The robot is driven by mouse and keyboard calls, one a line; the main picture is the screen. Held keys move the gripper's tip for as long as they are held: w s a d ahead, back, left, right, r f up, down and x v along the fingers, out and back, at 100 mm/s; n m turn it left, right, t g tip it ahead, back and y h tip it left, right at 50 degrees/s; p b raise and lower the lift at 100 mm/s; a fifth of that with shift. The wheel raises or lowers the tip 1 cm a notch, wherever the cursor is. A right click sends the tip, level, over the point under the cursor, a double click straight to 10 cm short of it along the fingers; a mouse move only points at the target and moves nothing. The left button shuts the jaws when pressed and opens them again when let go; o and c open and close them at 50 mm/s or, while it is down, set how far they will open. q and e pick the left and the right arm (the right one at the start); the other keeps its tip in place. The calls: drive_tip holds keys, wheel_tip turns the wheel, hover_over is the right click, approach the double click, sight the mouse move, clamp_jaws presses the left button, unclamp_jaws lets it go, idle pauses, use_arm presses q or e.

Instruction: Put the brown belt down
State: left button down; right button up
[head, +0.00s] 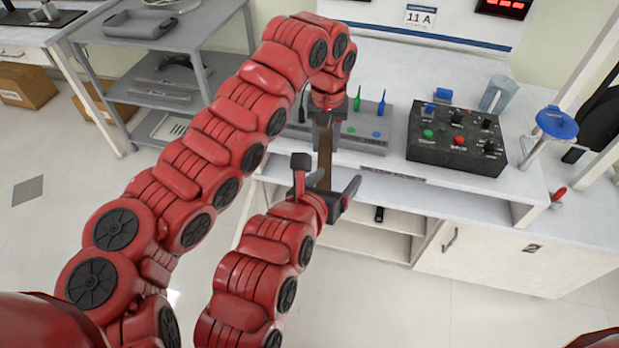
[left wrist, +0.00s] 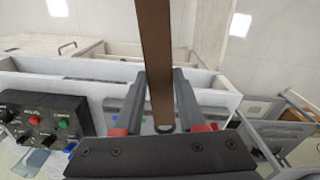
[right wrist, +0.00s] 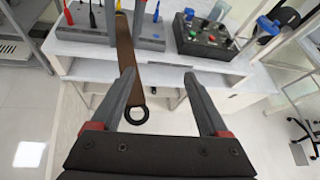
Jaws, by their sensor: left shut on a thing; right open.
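The brown belt (head: 325,160) is a flat strip with a dark ring at one end. My left gripper (head: 328,118) is shut on it, above the front of the bench, and the belt hangs down. It also shows in the left wrist view (left wrist: 155,50), passing between the left fingers. My right gripper (head: 325,192) is open, lower down near the belt's lower part. In the right wrist view the ring end (right wrist: 137,113) appears between the open right fingers, closer to the left finger; whether they touch cannot be told.
A grey holder (head: 365,142) with coloured upright tools stands on the bench behind the belt. A black control box (head: 457,135) with knobs and buttons is to its right. Open shelving (head: 375,235) lies below the bench top. A grey cart (head: 170,55) stands at left.

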drive_tip(key=y, duration=0.2)
approach(322, 160)
drive_tip(key=s, duration=0.2)
drive_tip(key=shift+y, duration=0.3)
drive_tip(key=x, duration=0.7)
drive_tip(key=r+x, duration=0.1)
drive_tip(key=x, duration=0.3)
drive_tip(key=shift+w+d+f, duration=0.1)
drive_tip(key=shift+w+f, duration=0.1)
drive_tip(key=shift+w, duration=0.3)
use_arm(q)
drive_tip(key=shift+d, duration=0.1)
use_arm(e)
clamp_jaws()
use_arm(q)
drive_tip(key=shift+c, duration=2)
unclamp_jaws()
